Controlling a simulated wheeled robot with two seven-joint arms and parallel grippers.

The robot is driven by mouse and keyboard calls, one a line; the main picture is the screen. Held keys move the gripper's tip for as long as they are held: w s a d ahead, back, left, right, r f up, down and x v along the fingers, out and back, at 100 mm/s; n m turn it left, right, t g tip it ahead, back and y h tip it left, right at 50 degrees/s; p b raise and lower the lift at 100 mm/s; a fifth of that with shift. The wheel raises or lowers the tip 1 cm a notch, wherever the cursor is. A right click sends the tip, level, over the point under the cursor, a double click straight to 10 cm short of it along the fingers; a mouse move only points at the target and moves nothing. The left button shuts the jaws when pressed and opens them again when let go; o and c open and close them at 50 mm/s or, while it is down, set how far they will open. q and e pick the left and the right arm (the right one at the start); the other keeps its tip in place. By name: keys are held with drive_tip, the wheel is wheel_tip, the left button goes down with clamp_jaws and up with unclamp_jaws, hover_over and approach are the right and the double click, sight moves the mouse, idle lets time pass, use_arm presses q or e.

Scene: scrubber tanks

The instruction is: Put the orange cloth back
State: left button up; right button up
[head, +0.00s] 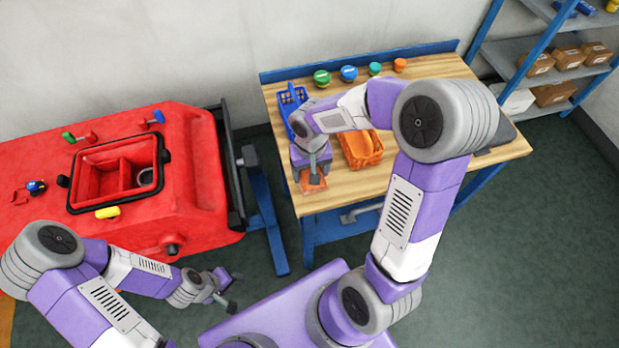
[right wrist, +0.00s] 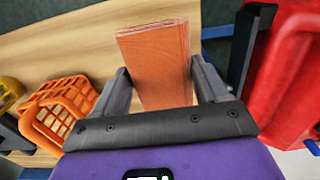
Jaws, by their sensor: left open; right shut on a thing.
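The orange cloth (head: 313,184) is a folded, flat piece, low over the wooden workbench near its left front edge. In the right wrist view the cloth (right wrist: 155,50) lies between my two fingers. My right gripper (head: 312,174) is shut on it and points down; I cannot tell whether the cloth touches the bench top. My left gripper (head: 229,290) is open and empty, beside the red tank, well away from the cloth.
An orange basket (head: 372,158) stands right of the cloth, and a blue basket (head: 287,99) behind it. Several coloured caps, such as a green one (head: 321,78), line the bench's back. The red scrubber tank (head: 198,170) with its open hatch is at left.

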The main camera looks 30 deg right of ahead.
wheel_tip(320, 180, down, 4)
drive_tip(key=shift+f+b, duration=0.15)
drive_tip(key=shift+b, duration=0.35)
drive_tip(key=shift+w, duration=0.1)
drive_tip(key=o, duration=0.5)
drive_tip(key=shift+f, duration=0.1)
drive_tip(key=o, duration=0.4)
drive_tip(key=shift+o, duration=0.2)
drive_tip(key=shift+r, duration=0.55)
wheel_tip(320, 180, up, 11)
drive_tip(key=p, duration=0.3)
drive_tip(key=shift+r, duration=0.2)
